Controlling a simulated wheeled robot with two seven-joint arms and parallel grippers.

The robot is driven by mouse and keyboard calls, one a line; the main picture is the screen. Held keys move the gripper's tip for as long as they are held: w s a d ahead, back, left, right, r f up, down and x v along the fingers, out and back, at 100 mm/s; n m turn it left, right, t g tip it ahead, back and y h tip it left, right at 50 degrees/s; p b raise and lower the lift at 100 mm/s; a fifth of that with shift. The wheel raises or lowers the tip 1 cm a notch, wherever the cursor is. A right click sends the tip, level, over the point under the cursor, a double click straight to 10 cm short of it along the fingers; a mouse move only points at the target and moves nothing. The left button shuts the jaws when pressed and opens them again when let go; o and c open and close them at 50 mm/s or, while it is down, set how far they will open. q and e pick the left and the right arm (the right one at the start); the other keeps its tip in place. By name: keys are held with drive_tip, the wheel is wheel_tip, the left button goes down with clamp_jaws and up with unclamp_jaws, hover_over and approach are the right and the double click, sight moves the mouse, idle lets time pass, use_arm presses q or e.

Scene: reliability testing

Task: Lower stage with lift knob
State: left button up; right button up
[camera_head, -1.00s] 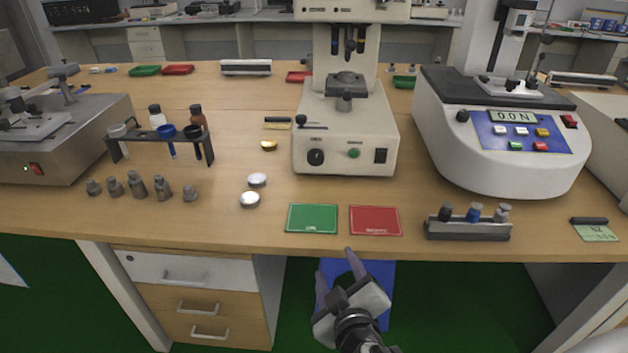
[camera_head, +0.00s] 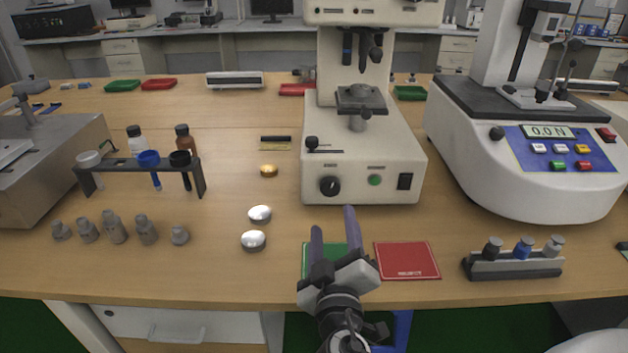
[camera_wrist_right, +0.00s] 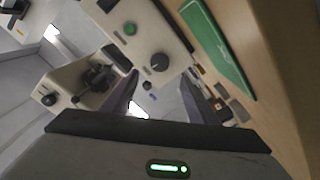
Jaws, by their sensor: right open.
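The cream tester (camera_head: 395,165) stands at the centre of the bench. Its small dark stage (camera_head: 360,98) sits on a short post under the head. A round black knob (camera_head: 330,186) is low on its front face, and also shows in the right wrist view (camera_wrist_right: 160,62). Labels there are too small to read. A black ball-ended lever (camera_head: 312,143) lies on the base's left side. My right gripper (camera_head: 334,222) is open and empty, in front of the tester and just below the black knob in the picture, apart from it. My left gripper is out of view.
A green mat (camera_head: 309,262), partly hidden by my right gripper, and a red mat (camera_head: 407,260) lie near the front edge. A vial holder (camera_head: 513,266) stands right. Two silver discs (camera_head: 253,240) and a tube rack (camera_head: 140,165) are left. A force gauge machine (camera_head: 510,190) stands right.

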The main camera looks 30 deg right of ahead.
sight(330, 190)
drive_tip(key=p+x, duration=0.1)
drive_tip(key=x, duration=0.7)
drive_tip(key=shift+w+d+r, duration=0.1)
drive_tip(key=shift+w+d, duration=0.05)
drive_tip(key=shift+w, duration=0.2)
drive_tip(key=shift+w+d, duration=0.35)
drive_tip(key=shift+w, duration=0.35)
drive_tip(key=c, duration=1.1)
drive_tip(key=shift+o, duration=0.2)
drive_tip(key=shift+n+p, duration=0.45)
drive_tip(key=shift+n, duration=1.05)
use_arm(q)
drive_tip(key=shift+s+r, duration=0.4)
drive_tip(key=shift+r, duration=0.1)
use_arm(e)
drive_tip(key=o, duration=1.1)
drive_tip(key=shift+c, duration=0.2)
